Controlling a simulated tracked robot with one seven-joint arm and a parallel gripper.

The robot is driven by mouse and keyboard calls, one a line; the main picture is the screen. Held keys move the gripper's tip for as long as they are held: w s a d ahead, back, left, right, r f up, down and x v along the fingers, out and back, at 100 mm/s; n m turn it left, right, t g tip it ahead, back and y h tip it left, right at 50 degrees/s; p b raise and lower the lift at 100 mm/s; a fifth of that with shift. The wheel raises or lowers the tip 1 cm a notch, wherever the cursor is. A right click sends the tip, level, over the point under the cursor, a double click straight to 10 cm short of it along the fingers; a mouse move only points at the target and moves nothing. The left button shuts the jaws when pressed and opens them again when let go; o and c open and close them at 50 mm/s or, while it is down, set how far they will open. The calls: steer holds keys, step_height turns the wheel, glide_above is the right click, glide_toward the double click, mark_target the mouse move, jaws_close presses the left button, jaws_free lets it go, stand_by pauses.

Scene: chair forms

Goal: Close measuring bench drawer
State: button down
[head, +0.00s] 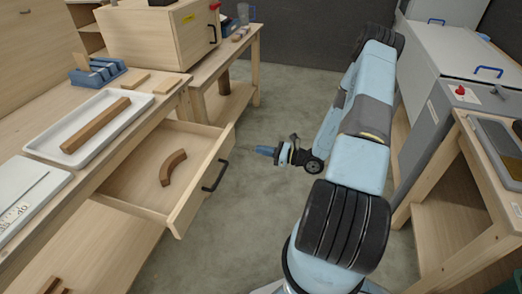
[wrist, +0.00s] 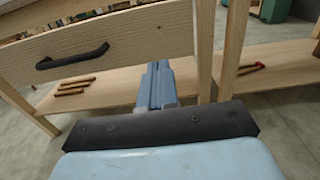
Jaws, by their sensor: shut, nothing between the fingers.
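The measuring bench drawer (head: 200,190) is pulled out from the bench on the left in the head view. A black handle (head: 216,176) is on its front, and a curved brown wooden piece (head: 173,168) lies inside. In the wrist view the drawer front (wrist: 110,45) with its handle (wrist: 73,57) fills the upper left. My gripper (head: 262,150) is shut and empty, to the right of the drawer front and apart from it in the head view. In the wrist view my gripper (wrist: 157,72) points toward the right part of the drawer front; whether it touches cannot be told.
On the bench are a white tray (head: 70,160) holding a wooden bar (head: 97,125), and a blue fixture (head: 97,73). A lower shelf (wrist: 110,95) holds several wooden sticks (wrist: 75,86). Grey cabinets (head: 455,110) stand at right. The floor between is clear.

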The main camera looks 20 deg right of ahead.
mark_target(230, 143)
steer(key=x, duration=1.1)
steer(key=shift+w+a, duration=0.1)
